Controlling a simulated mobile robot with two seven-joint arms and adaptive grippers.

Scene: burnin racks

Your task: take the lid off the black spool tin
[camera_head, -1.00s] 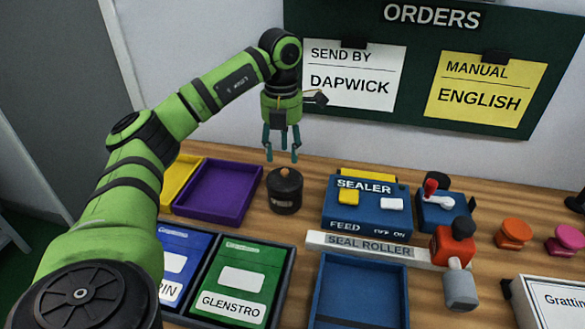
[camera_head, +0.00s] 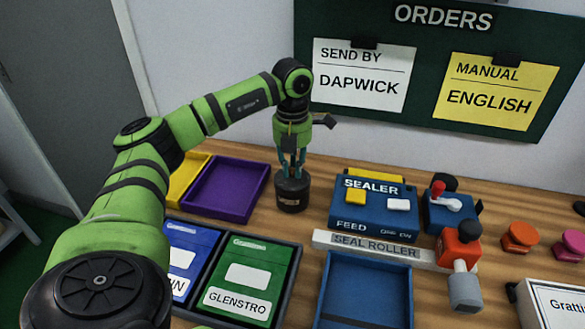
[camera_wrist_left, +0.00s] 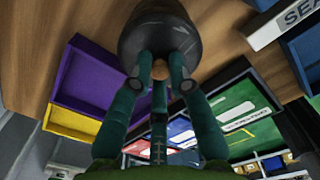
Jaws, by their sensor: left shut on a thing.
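The black spool tin (camera_head: 291,196) stands upright on the wooden bench, just right of the purple tray. Its dark lid (camera_wrist_left: 148,42) with a brown wooden knob (camera_wrist_left: 160,70) shows in the left wrist view. My left gripper (camera_head: 291,172) points straight down over the tin, its fingers shut around the knob. In the left wrist view its fingertips (camera_wrist_left: 158,75) sit on both sides of the knob. The lid appears to be seated on the tin. My right gripper is not in view.
A purple tray (camera_head: 226,212) and a yellow tray (camera_head: 178,194) lie left of the tin. The blue sealer (camera_head: 374,222) stands to its right. Green and blue packs (camera_head: 248,272) lie in front, with an empty blue tray (camera_head: 365,301). The orders board (camera_head: 480,125) hangs behind.

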